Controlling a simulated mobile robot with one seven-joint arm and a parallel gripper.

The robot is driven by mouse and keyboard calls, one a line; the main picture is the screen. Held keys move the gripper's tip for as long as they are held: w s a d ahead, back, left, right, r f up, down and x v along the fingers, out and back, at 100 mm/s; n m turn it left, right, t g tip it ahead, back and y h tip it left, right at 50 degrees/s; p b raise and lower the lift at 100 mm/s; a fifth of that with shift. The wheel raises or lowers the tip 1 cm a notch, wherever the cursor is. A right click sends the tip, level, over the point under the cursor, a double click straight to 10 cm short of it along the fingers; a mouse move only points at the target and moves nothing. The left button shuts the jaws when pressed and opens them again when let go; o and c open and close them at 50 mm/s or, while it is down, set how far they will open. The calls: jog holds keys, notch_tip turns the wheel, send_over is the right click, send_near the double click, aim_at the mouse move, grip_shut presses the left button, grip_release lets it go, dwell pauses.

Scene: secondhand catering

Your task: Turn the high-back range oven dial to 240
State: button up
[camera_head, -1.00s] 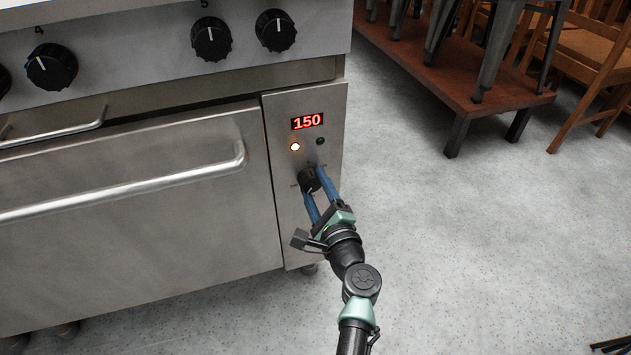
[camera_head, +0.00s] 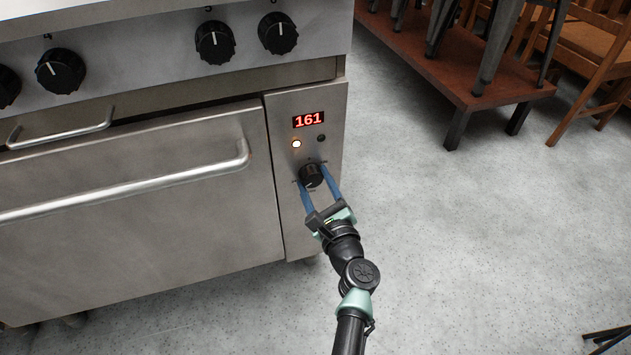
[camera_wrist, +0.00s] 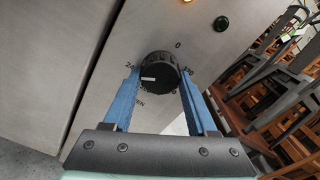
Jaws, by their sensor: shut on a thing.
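The oven dial (camera_head: 311,176) is a black round knob on the steel panel at the right of the range's oven door. A red display (camera_head: 308,119) above it reads 161, and an orange lamp (camera_head: 296,143) is lit below the display. My gripper (camera_head: 319,186) has its blue fingers on either side of the dial, shut on it. In the wrist view the dial (camera_wrist: 160,75) sits between the fingertips, its white mark pointing left. A 0 shows above it, and other printed marks around it are partly hidden.
The oven door handle (camera_head: 130,185) sticks out to the left of the panel. Several black burner knobs (camera_head: 215,41) line the panel above. A brown low table (camera_head: 465,70) with stacked chairs stands at the back right.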

jog(key=o, duration=1.4)
jog(key=shift+c, duration=0.2)
jog(key=p+v, duration=0.4)
jog(key=v, duration=0.9)
jog(key=shift+p, duration=0.3)
jog(key=shift+r, duration=0.1)
